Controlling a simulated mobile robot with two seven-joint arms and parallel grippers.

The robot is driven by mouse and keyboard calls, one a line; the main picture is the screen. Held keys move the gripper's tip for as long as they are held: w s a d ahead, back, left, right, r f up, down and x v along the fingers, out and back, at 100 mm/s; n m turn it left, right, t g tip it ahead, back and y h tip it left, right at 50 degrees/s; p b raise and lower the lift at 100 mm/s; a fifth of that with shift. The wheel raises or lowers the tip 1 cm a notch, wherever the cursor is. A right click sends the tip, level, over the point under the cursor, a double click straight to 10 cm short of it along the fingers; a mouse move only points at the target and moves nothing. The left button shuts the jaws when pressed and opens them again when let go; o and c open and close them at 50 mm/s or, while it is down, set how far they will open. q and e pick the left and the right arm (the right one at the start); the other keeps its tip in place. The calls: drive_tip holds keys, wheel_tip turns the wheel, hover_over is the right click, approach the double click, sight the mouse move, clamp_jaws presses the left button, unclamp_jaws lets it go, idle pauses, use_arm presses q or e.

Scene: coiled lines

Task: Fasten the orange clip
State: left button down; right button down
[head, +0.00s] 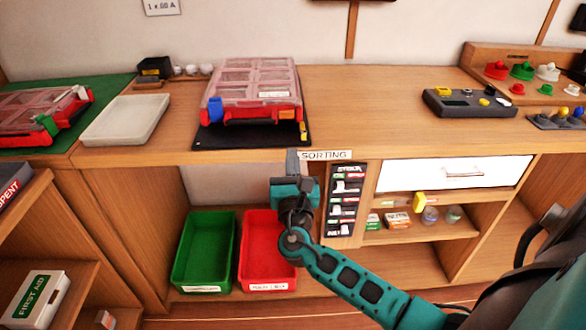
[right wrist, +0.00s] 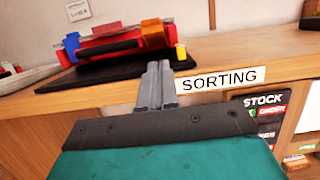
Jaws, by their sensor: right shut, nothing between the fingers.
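A red case (head: 252,117) with a clear compartmented lid stands on a black mat (head: 214,137) on the bench. The orange clip (head: 288,114) is on the right part of the case's front; it also shows in the right wrist view (right wrist: 155,34). I cannot tell whether it is latched. A blue clip (head: 215,109) is on the left part of the front. My right gripper (head: 292,154) is shut and empty, at the bench's front edge, below and apart from the orange clip. Its closed fingers (right wrist: 158,76) point toward the case in the right wrist view. My left gripper is out of view.
A small yellow piece (head: 303,131) is at the mat's right side. A white tray (head: 125,119) and another red case (head: 40,113) are to the left. A SORTING label (head: 326,155) is on the bench edge. The bench right of the mat is clear up to a dark device (head: 468,104).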

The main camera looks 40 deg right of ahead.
sight(290, 116)
drive_tip(key=w+d+r, duration=0.1)
drive_tip(key=w+d+r+p, duration=0.1)
drive_tip(key=w, duration=0.1)
drive_tip(key=w+d+r, duration=0.1)
drive_tip(key=w+r, duration=0.1)
drive_tip(key=shift+w+d+r, duration=0.2)
drive_tip(key=shift+r, duration=0.1)
use_arm(q)
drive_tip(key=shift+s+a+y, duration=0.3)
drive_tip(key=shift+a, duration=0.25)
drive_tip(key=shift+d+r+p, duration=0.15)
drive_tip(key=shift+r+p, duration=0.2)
drive_tip(key=shift+p, duration=0.1)
use_arm(e)
drive_tip(key=shift+r, duration=0.35)
drive_tip(key=shift+w+d+r+p, duration=0.2)
drive_tip(key=shift+w+r+p, duration=0.15)
drive_tip(key=shift+r, duration=0.25)
drive_tip(key=shift+w+d+r+p, duration=0.15)
drive_tip(key=shift+w+r+p, duration=0.1)
drive_tip(key=shift+r+p, duration=0.25)
drive_tip(key=shift+w+d+r, duration=0.5)
drive_tip(key=shift+w+r, duration=0.25)
drive_tip(key=shift+r, duration=0.05)
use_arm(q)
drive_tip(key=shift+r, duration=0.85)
use_arm(e)
drive_tip(key=shift+x, duration=0.8)
